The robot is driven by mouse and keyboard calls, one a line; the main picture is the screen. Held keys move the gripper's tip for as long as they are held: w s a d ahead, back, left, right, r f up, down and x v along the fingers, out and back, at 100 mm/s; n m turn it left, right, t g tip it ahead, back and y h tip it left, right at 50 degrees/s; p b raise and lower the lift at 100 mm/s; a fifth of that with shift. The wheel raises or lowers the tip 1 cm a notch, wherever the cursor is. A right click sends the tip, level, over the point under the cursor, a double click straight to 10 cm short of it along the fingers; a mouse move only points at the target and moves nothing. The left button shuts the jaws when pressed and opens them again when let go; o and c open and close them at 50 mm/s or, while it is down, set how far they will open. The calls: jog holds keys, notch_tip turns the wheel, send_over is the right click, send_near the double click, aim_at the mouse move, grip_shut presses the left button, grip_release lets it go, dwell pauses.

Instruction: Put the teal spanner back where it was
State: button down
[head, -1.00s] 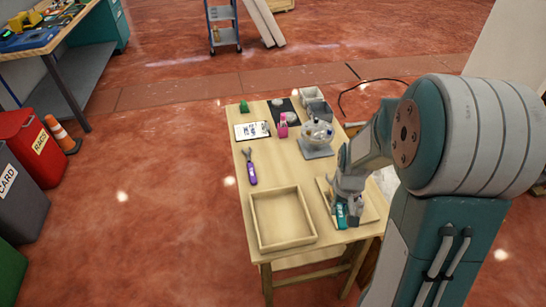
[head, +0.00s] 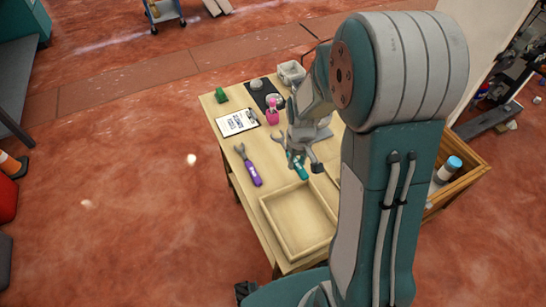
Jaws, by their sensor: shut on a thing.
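The teal spanner (head: 300,169) has a teal handle and a grey open-ended head. My gripper (head: 302,158) is shut on it and hides part of it. The spanner is over the middle of the table (head: 222,150), behind the empty wooden tray (head: 268,212) and to the right of the purple spanner (head: 250,170). The purple spanner lies on the tabletop. Whether the teal spanner touches the table cannot be told.
A clipboard (head: 236,122), a pink bottle (head: 272,115), a green item (head: 221,96) and a grey bin (head: 291,71) stand toward the back. My arm hides the table's right side. A wooden crate (head: 474,178) holds a jar at right.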

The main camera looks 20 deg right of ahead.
jog(key=w+a+f, duration=0.2)
jog(key=w+f, duration=0.1)
jog(key=w, duration=0.2)
send_over(275, 165)
jog(key=f, duration=0.2)
jog(key=s+f, duration=0.1)
jog(key=f, duration=0.1)
jog(key=shift+a, duration=0.1)
jog(key=shift+w+d+f, duration=0.3)
jog(key=shift+w+f, duration=0.1)
jog(key=shift+f, duration=0.05)
notch_tip(275, 165, down, 3)
jog(key=shift+w+a+f, duration=0.1)
jog(key=shift+a+f, duration=0.05)
jog(key=shift+a, duration=0.2)
jog(key=shift+f, duration=0.15)
jog(key=shift+c, duration=2.2)
grip_release()
jog(key=shift+d, duration=0.15)
